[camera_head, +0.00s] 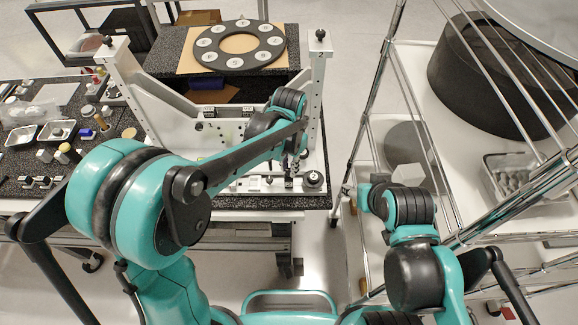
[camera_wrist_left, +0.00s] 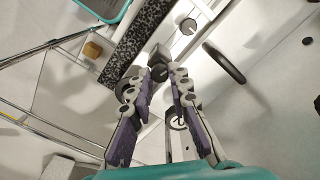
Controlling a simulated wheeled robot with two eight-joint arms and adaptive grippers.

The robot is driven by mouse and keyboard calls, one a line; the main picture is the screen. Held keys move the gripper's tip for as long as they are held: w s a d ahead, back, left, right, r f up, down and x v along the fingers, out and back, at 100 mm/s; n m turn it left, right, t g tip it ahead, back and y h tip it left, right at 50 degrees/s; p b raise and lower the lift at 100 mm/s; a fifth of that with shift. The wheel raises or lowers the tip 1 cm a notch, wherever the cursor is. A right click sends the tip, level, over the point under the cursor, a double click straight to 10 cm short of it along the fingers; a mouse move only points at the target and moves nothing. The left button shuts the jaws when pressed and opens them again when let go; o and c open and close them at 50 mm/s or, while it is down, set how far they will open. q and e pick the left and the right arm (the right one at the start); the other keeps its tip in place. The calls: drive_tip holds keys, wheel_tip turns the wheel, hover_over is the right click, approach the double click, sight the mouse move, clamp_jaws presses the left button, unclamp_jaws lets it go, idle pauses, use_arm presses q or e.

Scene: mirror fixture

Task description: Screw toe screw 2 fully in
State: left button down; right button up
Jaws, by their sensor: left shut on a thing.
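The white mirror fixture (camera_head: 215,128) stands on the speckled bench, with two uprights and a base. My left gripper (camera_head: 290,165) reaches down to the right part of the fixture's base, partly hidden by my arm. In the left wrist view its fingers (camera_wrist_left: 166,80) are closed around a small dark screw head (camera_wrist_left: 159,62), which I take to be toe screw 2. How deep its thread sits is hidden.
A black ring with numbered white discs (camera_head: 238,44) lies on a board behind the fixture. Trays (camera_head: 56,131) and loose parts cover the bench at left. A wire rack (camera_head: 405,75) with a large dark drum (camera_head: 500,75) stands at right. Black knobs (camera_head: 320,34) top the uprights.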

use_arm(q)
drive_tip(key=m, duration=0.4)
drive_tip(key=shift+m, duration=0.3)
drive_tip(key=shift+m+b, duration=0.45)
drive_tip(key=shift+m, duration=1.75)
drive_tip(key=c, duration=1.4)
unclamp_jaws()
drive_tip(key=shift+r, duration=0.1)
wheel_tip(320, 180, up, 12)
drive_tip(key=shift+f, duration=0.1)
